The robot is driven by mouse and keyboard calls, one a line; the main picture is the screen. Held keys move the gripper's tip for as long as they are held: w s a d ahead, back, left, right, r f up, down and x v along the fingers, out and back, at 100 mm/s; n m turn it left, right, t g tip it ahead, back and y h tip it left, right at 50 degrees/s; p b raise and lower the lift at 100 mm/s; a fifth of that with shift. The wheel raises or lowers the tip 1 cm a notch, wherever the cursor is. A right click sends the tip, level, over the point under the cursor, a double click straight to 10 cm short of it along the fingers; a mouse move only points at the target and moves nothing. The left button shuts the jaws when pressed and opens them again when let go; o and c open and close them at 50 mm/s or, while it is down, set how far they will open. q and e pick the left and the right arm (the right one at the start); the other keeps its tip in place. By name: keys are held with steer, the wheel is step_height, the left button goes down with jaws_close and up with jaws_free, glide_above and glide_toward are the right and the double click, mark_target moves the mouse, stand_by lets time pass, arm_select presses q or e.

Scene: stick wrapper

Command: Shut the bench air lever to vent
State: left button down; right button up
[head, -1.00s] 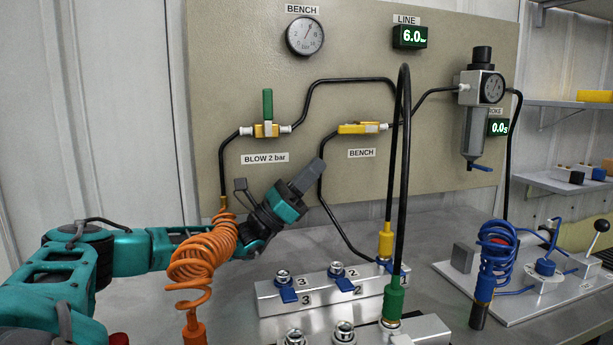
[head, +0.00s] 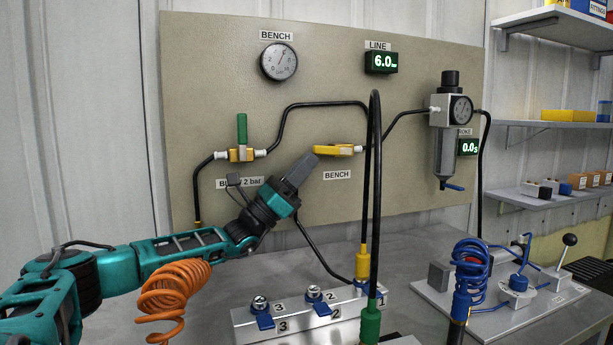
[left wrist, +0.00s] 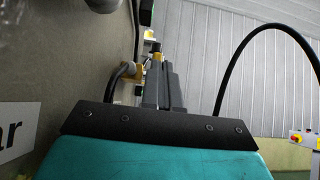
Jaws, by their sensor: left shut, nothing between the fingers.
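The BENCH air lever is a yellow handle (head: 333,149) on a small valve on the beige panel, above the BENCH label (head: 337,175). The handle lies roughly level, in line with its pipe. My left gripper (head: 303,170) is shut and empty, just below and left of the handle. I cannot tell whether it touches the handle. In the left wrist view the closed fingers (left wrist: 152,85) reach forward along the panel, with yellow valve parts near their tips. My right gripper is not in view.
A second valve with an upright green lever (head: 242,130) is left on the panel. The BENCH gauge (head: 279,61) hangs above. Black hoses (head: 376,200) rise in front of the panel. An orange coiled hose (head: 172,295) hangs by my left arm. A manifold block (head: 240,320) sits on the bench.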

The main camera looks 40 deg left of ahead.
arm_select(q)
steer(key=shift+s+r, duration=0.15)
steer(key=shift+r, duration=0.5)
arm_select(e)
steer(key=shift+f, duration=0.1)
arm_select(q)
steer(key=b+v, duration=0.1)
steer(key=v, duration=1.2)
steer(key=shift+b, duration=0.3)
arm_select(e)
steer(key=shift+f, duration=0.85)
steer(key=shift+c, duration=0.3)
